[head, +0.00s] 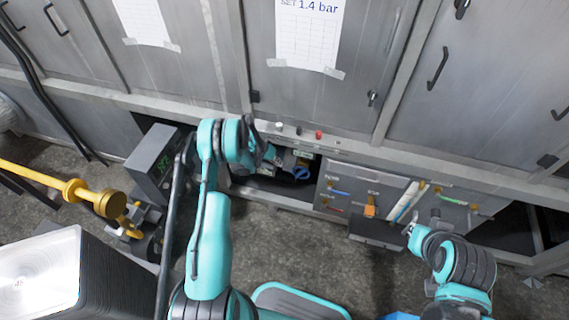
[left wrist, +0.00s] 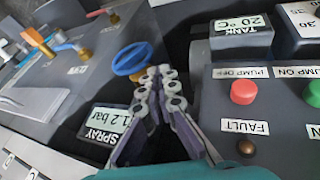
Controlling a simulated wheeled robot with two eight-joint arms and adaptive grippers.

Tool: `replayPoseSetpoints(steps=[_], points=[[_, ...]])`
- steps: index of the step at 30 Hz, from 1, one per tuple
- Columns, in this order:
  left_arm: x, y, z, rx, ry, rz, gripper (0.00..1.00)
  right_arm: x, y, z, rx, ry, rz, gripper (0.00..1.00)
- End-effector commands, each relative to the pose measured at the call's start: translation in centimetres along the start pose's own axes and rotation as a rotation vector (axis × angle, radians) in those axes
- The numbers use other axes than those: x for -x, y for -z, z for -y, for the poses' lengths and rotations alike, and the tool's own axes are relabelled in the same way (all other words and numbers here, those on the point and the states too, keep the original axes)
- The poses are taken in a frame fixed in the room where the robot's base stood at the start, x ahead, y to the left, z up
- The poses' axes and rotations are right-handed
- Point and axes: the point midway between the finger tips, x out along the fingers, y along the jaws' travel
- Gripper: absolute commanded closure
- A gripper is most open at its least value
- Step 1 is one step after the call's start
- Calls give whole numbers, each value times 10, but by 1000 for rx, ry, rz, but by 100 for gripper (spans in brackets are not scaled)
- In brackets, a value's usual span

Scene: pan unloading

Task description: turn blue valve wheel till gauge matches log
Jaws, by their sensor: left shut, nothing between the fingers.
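The blue valve wheel (left wrist: 132,59) sits on a yellow stem in the left wrist view. It also shows in the head view (head: 301,173). The gauge (left wrist: 110,124) beside it is labelled SPRAY and reads 1.2 bar. The log sheet (head: 308,32) taped to the cabinet reads SET 1.4 bar. My left gripper (left wrist: 160,75) is shut and empty, its fingertips just right of the wheel in the wrist view; I cannot tell whether they touch it. My right gripper (head: 409,229) is small at the lower right, and its fingers are unclear.
A red PUMP OFF button (left wrist: 243,91), a green PUMP ON button (left wrist: 314,93) and a FAULT lamp (left wrist: 246,147) lie close to the left gripper. A TANK display (left wrist: 241,36) reads 20 °C. A panel with coloured handles (head: 371,207) stands right of the wheel.

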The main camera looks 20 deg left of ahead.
Motion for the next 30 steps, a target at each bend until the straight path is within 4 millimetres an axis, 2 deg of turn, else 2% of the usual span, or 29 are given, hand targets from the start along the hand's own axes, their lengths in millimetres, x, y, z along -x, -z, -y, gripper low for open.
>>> replayPoseSetpoints(steps=[1,6,10,12,19,30], points=[[-15,-1,0,-2,-1,1,100,-6,-4,0,0,0,0,100],[-53,-1,0,-2,-1,1,100,-18,-13,0,0,0,0,100],[-79,-1,0,-1,-1,1,100,-26,-19,0,0,0,0,100],[-88,-2,-8,-3,-2,1,100,-30,-22,0,0,0,0,100],[-103,-6,-24,-2,0,1,100,-37,-26,0,0,0,0,100],[-105,-6,-27,0,0,0,100,-38,-27,0,0,0,0,100]])
